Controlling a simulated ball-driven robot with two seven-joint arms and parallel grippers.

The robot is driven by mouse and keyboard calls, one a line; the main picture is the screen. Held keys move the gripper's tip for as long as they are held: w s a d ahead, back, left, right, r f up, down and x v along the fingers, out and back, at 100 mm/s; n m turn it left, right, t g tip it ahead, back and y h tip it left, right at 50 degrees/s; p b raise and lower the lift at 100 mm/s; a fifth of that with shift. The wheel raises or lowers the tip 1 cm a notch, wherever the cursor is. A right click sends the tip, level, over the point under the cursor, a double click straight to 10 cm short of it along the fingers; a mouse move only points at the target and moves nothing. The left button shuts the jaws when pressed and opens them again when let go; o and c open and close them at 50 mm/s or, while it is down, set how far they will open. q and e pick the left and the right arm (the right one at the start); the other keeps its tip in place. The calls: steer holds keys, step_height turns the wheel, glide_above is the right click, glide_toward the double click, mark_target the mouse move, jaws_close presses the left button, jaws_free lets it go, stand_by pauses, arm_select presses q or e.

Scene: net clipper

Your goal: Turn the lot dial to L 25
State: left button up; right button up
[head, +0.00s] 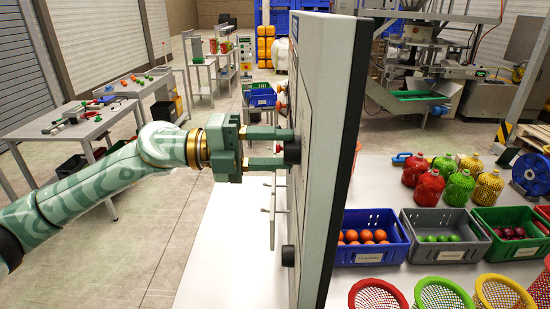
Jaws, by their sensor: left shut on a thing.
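A tall grey panel (330,150) stands edge-on to me in the head view, its front face turned to the left. A black dial knob (292,152) sticks out from that face at mid height. My left gripper (284,148) reaches in from the left, level, with one finger above and one below this knob, shut on it. Another black knob (288,256) is lower on the same face. The dial's scale, pointer and lettering cannot be read at this steep angle, so its setting does not show. My right gripper is not in view.
A handle-like grey bar (271,210) is on the panel's face below my gripper. Red knobs (281,107) are beyond my gripper. Workbenches (75,125) stand at the left.

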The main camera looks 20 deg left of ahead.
arm_select(q)
steer(key=shift+d+f+m+b, duration=0.1)
steer(key=shift+f+m+b, duration=0.05)
steer(key=shift+m+b, duration=4.5)
steer(key=shift+f+m+b, duration=0.1)
steer(key=shift+m+b, duration=3.5)
steer(key=shift+m, duration=2.05)
steer(key=o, duration=0.8)
steer(key=shift+o, duration=0.8)
steer(key=shift+r, duration=0.15)
